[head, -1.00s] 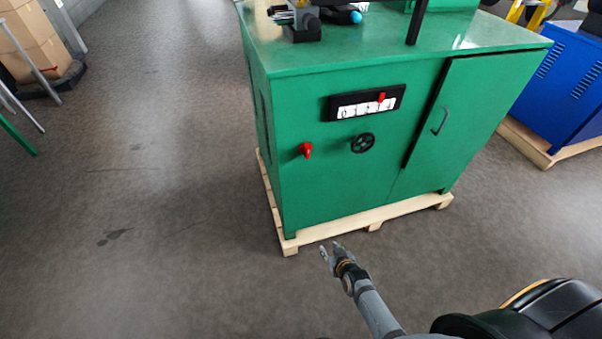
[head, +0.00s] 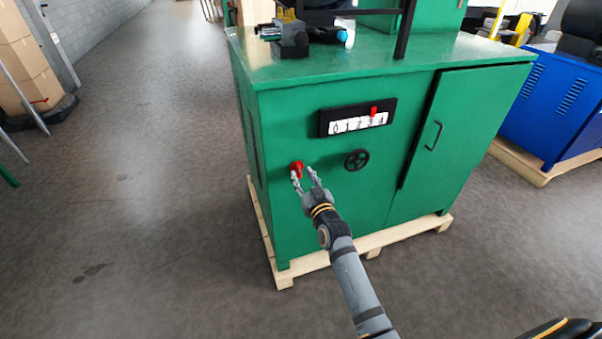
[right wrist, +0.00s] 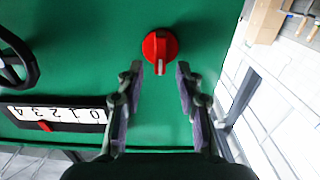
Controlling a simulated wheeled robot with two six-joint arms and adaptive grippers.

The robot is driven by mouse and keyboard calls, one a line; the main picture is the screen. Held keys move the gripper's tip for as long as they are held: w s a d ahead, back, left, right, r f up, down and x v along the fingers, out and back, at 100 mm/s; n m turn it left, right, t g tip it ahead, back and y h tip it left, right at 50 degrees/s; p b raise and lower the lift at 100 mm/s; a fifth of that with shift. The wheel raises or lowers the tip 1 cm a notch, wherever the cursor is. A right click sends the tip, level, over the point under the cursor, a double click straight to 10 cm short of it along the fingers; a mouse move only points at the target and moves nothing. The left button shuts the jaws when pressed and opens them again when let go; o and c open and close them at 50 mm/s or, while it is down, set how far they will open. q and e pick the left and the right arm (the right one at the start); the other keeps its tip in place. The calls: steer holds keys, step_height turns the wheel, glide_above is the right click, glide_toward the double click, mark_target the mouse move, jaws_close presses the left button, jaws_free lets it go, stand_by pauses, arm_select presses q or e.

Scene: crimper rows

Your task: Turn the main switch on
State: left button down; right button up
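The main switch (head: 297,167) is a red rotary knob on the left of the green cabinet's front (head: 300,225). In the right wrist view the red knob (right wrist: 160,47) shows whole, with a pale mark on its grip bar. My right gripper (head: 304,175) is open in front of the knob. I cannot tell whether the tips touch the panel. My left gripper is not in view.
Right of the knob are a black handwheel (head: 356,160) and a numbered slider panel (head: 357,118) with a red pointer. A cabinet door has a handle (head: 434,136). The cabinet stands on a wooden pallet (head: 372,244). Open floor (head: 150,220) lies to the left.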

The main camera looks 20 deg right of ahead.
mark_target(298, 170)
steer(key=shift+w, duration=1.15)
steer(key=shift+c, duration=0.4)
jaws_close()
